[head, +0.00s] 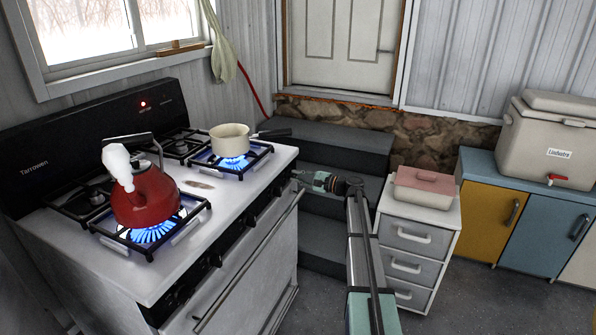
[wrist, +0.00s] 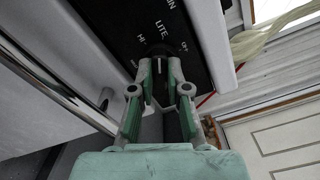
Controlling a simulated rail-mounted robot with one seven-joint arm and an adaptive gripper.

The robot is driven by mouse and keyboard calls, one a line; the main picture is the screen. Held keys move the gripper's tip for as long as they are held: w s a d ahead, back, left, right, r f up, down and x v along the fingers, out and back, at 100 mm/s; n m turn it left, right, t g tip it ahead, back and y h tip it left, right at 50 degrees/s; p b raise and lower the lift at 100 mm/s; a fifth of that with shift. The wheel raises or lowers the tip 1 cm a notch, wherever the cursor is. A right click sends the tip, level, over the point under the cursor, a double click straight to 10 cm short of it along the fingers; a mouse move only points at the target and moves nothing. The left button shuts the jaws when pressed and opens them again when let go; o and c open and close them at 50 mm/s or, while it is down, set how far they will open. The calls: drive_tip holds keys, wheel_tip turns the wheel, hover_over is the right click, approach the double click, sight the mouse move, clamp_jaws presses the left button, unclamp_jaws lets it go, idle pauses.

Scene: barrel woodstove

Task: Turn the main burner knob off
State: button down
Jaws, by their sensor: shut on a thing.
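In the wrist view my gripper (wrist: 160,72) has its green-and-grey fingers closed on the sides of a dark knob (wrist: 159,50) on the black control panel (wrist: 190,75). White lettering around the knob reads HI at its left, LITE above and OFF at its upper right. A pale mark shows between the fingertips, but I cannot tell its exact setting. In the head view my gripper (head: 300,176) is at the far right end of the stove (head: 200,190) front; the knob is hidden there. Blue flames burn under the red kettle (head: 147,194) and the cream saucepan (head: 230,140).
The kettle is steaming. The oven handle (head: 250,255) runs along the stove front below the knobs. Dark steps (head: 340,140) and a drawer cabinet (head: 415,240) with a pink-lidded box (head: 424,187) stand to the right. Open floor lies in front of the cabinets.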

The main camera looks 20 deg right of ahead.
drive_tip(key=m+p, duration=0.1)
drive_tip(key=m, duration=0.1)
drive_tip(key=m+p, duration=0.1)
drive_tip(key=p, duration=0.1)
drive_tip(key=shift+r+m, duration=0.3)
drive_tip(key=shift+m, duration=0.1)
drive_tip(key=m+p, duration=0.3)
drive_tip(key=p, duration=0.1)
drive_tip(key=shift+m, duration=0.3)
drive_tip(key=m+p, duration=0.3)
drive_tip(key=shift+f+m+p, duration=0.15)
drive_tip(key=shift+m+p, duration=0.75)
drive_tip(key=shift+m, duration=0.3)
drive_tip(key=c, duration=1.1)
unclamp_jaws()
drive_tip(key=shift+c, duration=0.2)
drive_tip(key=shift+f, duration=0.1)
